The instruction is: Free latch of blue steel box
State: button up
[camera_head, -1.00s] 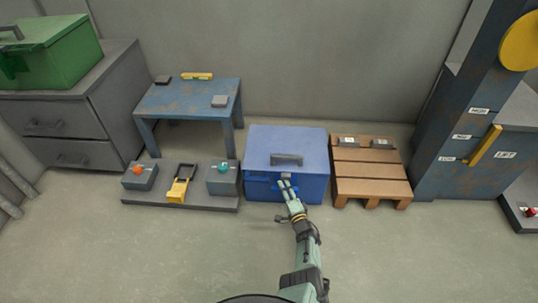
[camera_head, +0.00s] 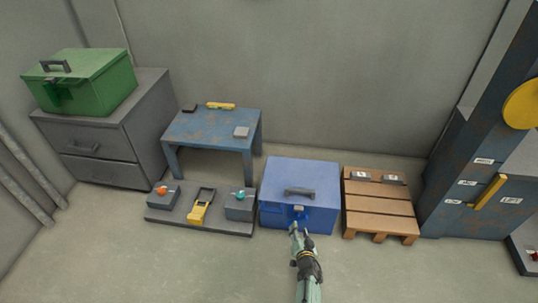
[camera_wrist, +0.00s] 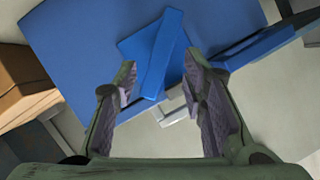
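The blue steel box (camera_head: 280,181) stands shut on the floor, its dark handle (camera_head: 300,192) on the lid. A small grey latch piece (camera_head: 298,209) shows at the top of the front face. In the wrist view the box (camera_wrist: 75,45) fills the upper part, with a raised blue bar (camera_wrist: 163,50) on it and a grey piece (camera_wrist: 174,112), likely the latch, seen between the fingers. My gripper (camera_head: 294,229) is in front of the box, just below the latch. In the wrist view my gripper (camera_wrist: 160,68) has its fingers apart, with nothing held. Contact with the box cannot be told.
A wooden pallet (camera_head: 380,207) stands close on the box's right. A low base with a yellow lever (camera_head: 201,207) and two grey boxes is on its left. A blue table (camera_head: 205,128) and a green box (camera_head: 90,80) on a drawer cabinet are farther left. The front floor is clear.

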jog(key=r+p+v, duration=0.1)
jog(key=p+v, duration=0.2)
jog(key=v, duration=0.1)
jog(key=w+d+r+m+h, duration=0.1)
jog(key=w+r+m, duration=0.1)
jog(key=w+m, duration=0.1)
jog(key=w+d+r+m+h+b, duration=0.1)
jog(key=w+r+m, duration=0.2)
jog(key=w+d+r+m+h, duration=0.1)
jog(key=w+r+m+h, duration=0.1)
jog(key=w+r+m, duration=0.1)
jog(key=shift+w+d+r+m, duration=0.15)
jog(key=shift+w+m, duration=0.15)
jog(key=shift+m, duration=0.2)
jog(key=w+a+r+m+t+y, duration=0.1)
jog(key=w+a+r+m+y, duration=0.2)
jog(key=a+r, duration=0.4)
jog(key=w+a+r+m+t+y+b, duration=0.1)
jog(key=w+a+r+m+y, duration=0.1)
jog(key=w+a+r+m, duration=0.3)
jog(key=shift+w+a+r+t+y, duration=0.4)
jog(key=shift+w+a+r, duration=0.25)
jog(key=shift+a+r, duration=0.95)
jog(key=shift+o, duration=0.2)
